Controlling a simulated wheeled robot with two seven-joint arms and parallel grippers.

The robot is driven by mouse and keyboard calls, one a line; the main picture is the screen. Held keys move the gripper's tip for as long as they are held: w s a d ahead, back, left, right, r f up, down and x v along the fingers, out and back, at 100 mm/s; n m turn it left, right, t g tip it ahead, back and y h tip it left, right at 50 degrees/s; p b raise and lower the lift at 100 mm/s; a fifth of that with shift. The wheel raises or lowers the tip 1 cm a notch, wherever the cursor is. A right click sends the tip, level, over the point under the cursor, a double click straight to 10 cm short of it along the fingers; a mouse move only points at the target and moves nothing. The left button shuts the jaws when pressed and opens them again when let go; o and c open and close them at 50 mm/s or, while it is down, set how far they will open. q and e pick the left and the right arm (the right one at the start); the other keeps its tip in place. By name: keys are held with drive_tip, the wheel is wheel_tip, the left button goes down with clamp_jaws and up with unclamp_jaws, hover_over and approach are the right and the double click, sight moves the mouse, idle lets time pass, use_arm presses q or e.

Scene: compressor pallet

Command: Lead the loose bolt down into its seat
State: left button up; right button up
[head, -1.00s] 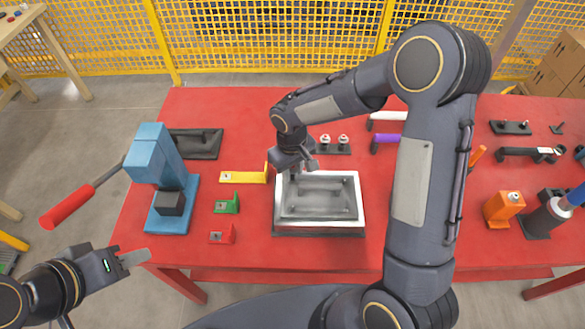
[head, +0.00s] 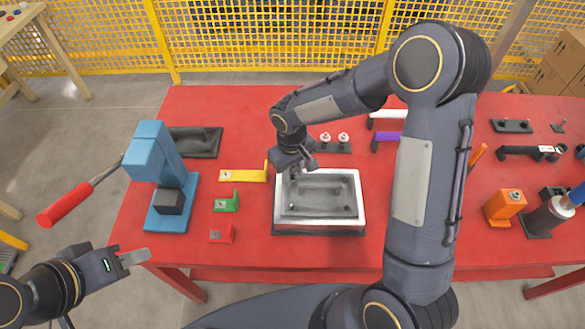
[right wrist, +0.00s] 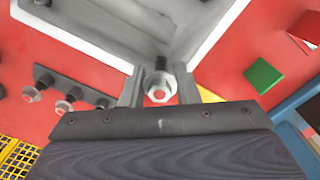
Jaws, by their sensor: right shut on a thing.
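The loose bolt (right wrist: 159,88) has a pale hex head with a red centre. It sits between the two fingers of my right gripper (right wrist: 160,92), which is shut on it. In the head view my right gripper (head: 296,172) is at the back left corner of the grey and white compressor housing (head: 320,226). The housing's inner corner (right wrist: 165,45) shows beyond the bolt in the right wrist view. My left gripper (head: 134,258) is empty off the table's front left; its opening is unclear.
Two pale-headed bolts (head: 334,138) stand on a dark holder behind the housing. Yellow (head: 243,176), green (head: 228,204) and red (head: 222,233) brackets lie to its left. A blue press (head: 172,205) stands further left. The red table is clear in front.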

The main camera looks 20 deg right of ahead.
drive_tip(key=shift+f+b, duration=0.8)
drive_tip(key=shift+f, duration=0.15)
drive_tip(key=shift+r, duration=0.1)
drive_tip(key=o, duration=1)
wheel_tip(320, 180, up, 7)
drive_tip(key=shift+r, duration=0.4)
